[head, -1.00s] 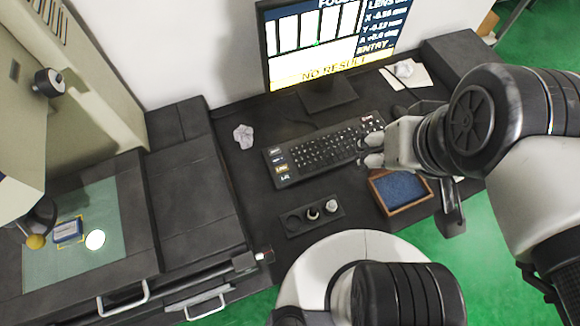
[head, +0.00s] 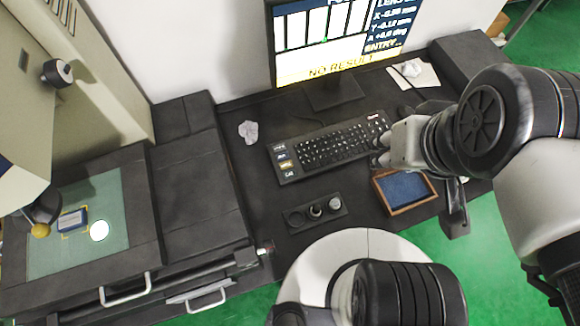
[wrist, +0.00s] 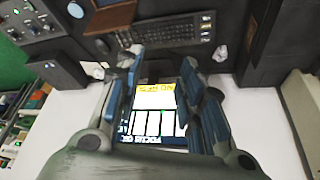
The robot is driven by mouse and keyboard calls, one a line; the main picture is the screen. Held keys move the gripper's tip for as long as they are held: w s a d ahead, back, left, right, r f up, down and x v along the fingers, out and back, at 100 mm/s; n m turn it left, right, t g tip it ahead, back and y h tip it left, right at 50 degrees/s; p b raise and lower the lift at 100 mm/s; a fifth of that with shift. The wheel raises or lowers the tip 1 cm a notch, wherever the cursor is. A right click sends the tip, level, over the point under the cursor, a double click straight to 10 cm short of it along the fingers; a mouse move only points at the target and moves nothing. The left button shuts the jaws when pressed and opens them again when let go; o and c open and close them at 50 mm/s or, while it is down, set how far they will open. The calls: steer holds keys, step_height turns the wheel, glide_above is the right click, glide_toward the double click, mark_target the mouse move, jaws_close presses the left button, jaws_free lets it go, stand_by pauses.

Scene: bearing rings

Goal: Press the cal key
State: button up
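The black keyboard (head: 335,146) lies on the dark desk below the monitor. At its left end is a column of wider labelled keys, one of them yellow (head: 286,165). The lowest, with pale lettering that seems to read CAL, is the cal key (head: 288,174). My gripper (head: 379,151) is at the keyboard's right end, far from that key, with its fingers pointing left. Its height above the keys is hard to judge. In the wrist view my gripper's fingers (wrist: 160,72) are apart with nothing between them, and the keyboard (wrist: 160,37) appears upside down beyond them.
The monitor (head: 330,70) reads NO RESULT. A blue-lined tray (head: 404,190) and a dark holder with round sockets (head: 313,211) lie in front of the keyboard. Crumpled paper (head: 248,131) lies left of it. A machine with a glass stage (head: 105,205) stands at left.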

jaws_close()
stand_by(1.4)
